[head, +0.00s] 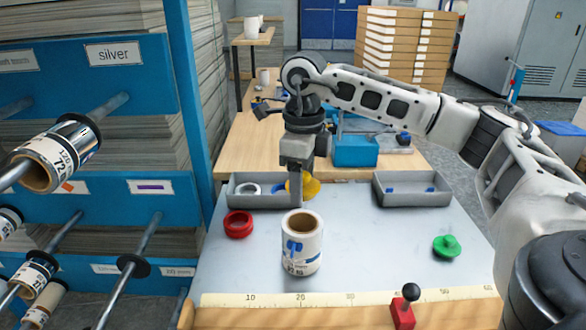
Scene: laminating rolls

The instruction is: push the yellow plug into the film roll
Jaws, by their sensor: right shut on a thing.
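The film roll (301,248) stands upright on the grey table, white with blue and dark print, its open brown core facing up. The yellow plug (311,187) is behind and above the roll, at the front edge of the left grey tray, partly hidden by my right gripper. My right gripper (298,190) points down and is shut on the yellow plug. Its fingertips are hard to make out at this size. The plug is apart from the roll. My left gripper is not in the head view.
A red ring-shaped plug (238,224) lies left of the roll, and a green plug (446,246) lies to the right. Grey trays (413,200) stand at the back. A ruler (350,298) and a red clamp with a black knob (404,308) line the front edge. A rack of rolls fills the left.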

